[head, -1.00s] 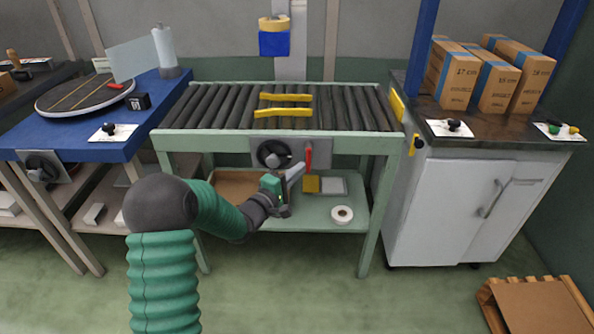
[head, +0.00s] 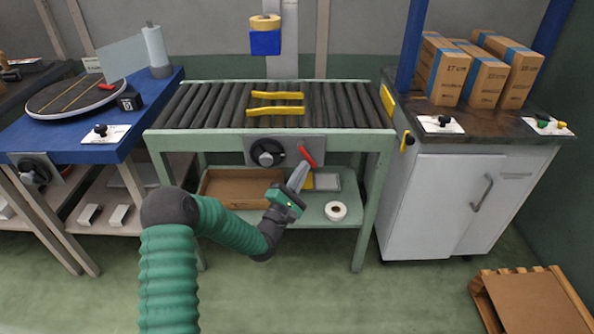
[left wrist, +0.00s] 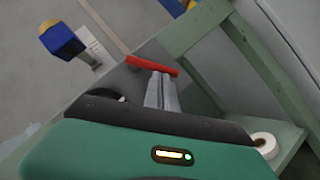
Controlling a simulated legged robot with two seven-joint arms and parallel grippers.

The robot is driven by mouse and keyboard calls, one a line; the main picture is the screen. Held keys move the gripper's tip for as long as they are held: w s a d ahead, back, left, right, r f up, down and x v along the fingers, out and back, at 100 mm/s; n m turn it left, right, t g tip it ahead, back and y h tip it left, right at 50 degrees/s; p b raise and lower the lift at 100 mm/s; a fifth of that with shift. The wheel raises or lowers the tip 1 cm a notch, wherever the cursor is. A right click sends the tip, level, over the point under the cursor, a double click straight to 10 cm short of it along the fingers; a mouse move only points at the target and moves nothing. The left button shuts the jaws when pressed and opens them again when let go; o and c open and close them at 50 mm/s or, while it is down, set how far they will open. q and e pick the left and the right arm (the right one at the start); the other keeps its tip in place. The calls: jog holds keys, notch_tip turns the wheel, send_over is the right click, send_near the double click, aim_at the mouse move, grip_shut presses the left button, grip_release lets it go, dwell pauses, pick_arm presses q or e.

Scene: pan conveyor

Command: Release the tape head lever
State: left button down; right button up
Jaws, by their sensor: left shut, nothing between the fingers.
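The red lever (head: 307,156) sits on the grey panel (head: 285,141) under the front of the roller conveyor. It is tilted, its upper end to the left. My left gripper (head: 302,168) is shut and empty, its fingertips just below the lever. In the left wrist view the red lever (left wrist: 151,66) lies across the tips of the shut fingers (left wrist: 160,90). I cannot tell whether they touch. The tape head, blue with a yellow roll (head: 265,37), hangs on a post behind the conveyor. My right gripper is out of view.
A black knob (head: 267,152) is beside the lever on the panel. Two yellow bars (head: 276,96) lie over the rollers (head: 340,105). The shelf (head: 310,217) below holds a brown tray (head: 235,188) and a white tape roll (head: 335,211). A white cabinet (head: 440,205) stands right.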

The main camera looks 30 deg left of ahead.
aim_at(316, 166)
pick_arm(q)
jog(key=shift+w+d+r+n+t+y, duration=0.25)
jog(key=shift+d+n+y, duration=0.3)
jog(key=shift+n+y, duration=0.7)
jog(key=shift+w+d+r+n+t+y, duration=0.15)
jog(key=shift+w+d+r+n+y, duration=0.45)
jog(key=shift+n, duration=1.15)
jog(key=shift+w+d+r+n+t+y, duration=0.15)
jog(key=shift+d+n+y, duration=0.3)
jog(key=shift+n+y, duration=0.85)
jog(key=shift+d+h, duration=0.1)
jog(key=shift+h, duration=0.15)
jog(key=shift+f, duration=0.1)
